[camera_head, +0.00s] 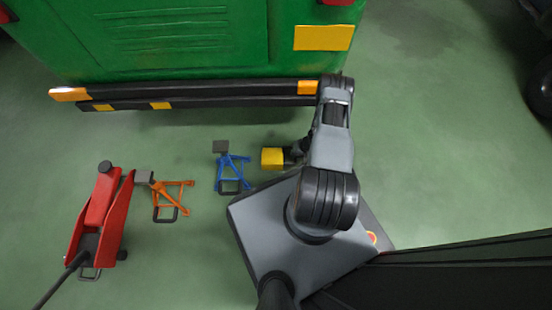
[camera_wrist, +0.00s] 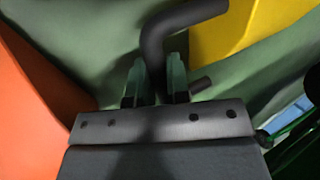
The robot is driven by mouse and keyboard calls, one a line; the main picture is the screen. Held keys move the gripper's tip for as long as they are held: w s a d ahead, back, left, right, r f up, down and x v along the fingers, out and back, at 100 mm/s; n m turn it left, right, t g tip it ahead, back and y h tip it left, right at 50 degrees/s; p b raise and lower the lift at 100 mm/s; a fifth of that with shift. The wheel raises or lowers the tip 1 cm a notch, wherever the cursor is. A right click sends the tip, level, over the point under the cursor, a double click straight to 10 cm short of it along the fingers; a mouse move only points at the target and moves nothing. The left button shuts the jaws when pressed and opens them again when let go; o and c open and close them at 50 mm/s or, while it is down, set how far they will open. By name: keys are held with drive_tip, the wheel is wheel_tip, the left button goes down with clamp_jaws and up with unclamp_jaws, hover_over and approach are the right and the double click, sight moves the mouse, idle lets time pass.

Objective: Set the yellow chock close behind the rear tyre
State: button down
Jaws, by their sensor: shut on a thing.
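The yellow chock (camera_head: 272,158) is in the head view, just left of my gripper (camera_head: 296,152) and behind the dark rear bumper of the green rickshaw (camera_head: 180,40). In the wrist view my gripper (camera_wrist: 156,80) has its two fingers closed around a bent black handle (camera_wrist: 182,20). A yellow surface of the chock (camera_wrist: 222,32) lies just beyond the handle at the upper right. I cannot tell whether the chock touches the floor. The rickshaw's rear tyre is not visible in either view.
A blue stand (camera_head: 231,170), an orange stand (camera_head: 171,197) and a red floor jack (camera_head: 98,215) stand on the green floor to the left. Another dark tyre (camera_head: 541,92) is at the far right. The floor right of my arm is clear.

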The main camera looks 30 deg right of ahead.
drive_tip(key=shift+r, duration=0.1)
drive_tip(key=shift+r+p, duration=1.95)
drive_tip(key=shift+r, duration=0.95)
